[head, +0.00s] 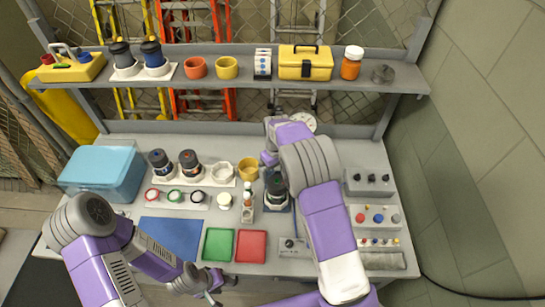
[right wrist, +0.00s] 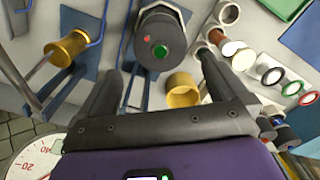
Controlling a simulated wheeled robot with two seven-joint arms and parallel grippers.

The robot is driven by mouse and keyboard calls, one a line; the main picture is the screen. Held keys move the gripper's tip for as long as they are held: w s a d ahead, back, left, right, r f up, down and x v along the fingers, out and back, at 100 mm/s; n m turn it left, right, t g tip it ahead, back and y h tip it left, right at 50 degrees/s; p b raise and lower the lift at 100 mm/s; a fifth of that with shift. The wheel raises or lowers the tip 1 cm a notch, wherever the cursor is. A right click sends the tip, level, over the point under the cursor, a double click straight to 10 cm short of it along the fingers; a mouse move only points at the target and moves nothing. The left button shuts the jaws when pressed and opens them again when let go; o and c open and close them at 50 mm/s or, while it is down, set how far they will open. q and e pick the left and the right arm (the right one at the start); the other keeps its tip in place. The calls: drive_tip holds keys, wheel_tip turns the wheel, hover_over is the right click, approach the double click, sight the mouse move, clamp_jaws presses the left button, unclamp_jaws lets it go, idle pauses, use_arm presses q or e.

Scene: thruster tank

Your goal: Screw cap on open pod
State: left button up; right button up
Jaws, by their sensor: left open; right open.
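A dark pod (head: 276,188) stands on a blue base at the middle of the bench. In the right wrist view this pod (right wrist: 160,38) has a grey top with a green disc and a small red spot; I cannot tell whether it is open. My right gripper (right wrist: 158,85) is open, its fingers apart on the pod's near side, with nothing between the tips. Two more dark pods (head: 160,162) (head: 190,163) stand at the back left. My left gripper (head: 213,281) is open at the front edge.
A yellow cup (head: 248,169) stands close left of the right gripper. A blue bin (head: 103,172) is at left, control panels (head: 372,215) at right. A loaded shelf (head: 220,78) runs above.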

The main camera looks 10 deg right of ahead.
sight(277, 180)
drive_tip(key=shift+s+f, duration=0.3)
drive_tip(key=shift+f, duration=0.25)
drive_tip(key=shift+s+f, duration=0.3)
drive_tip(key=shift+f, duration=0.2)
use_arm(q)
drive_tip(key=shift+s+r+p, duration=0.35)
drive_tip(key=shift+s+r, duration=0.05)
drive_tip(key=shift+r, duration=0.05)
use_arm(e)
drive_tip(key=shift+w+f, duration=0.15)
drive_tip(key=shift+f, duration=2.25)
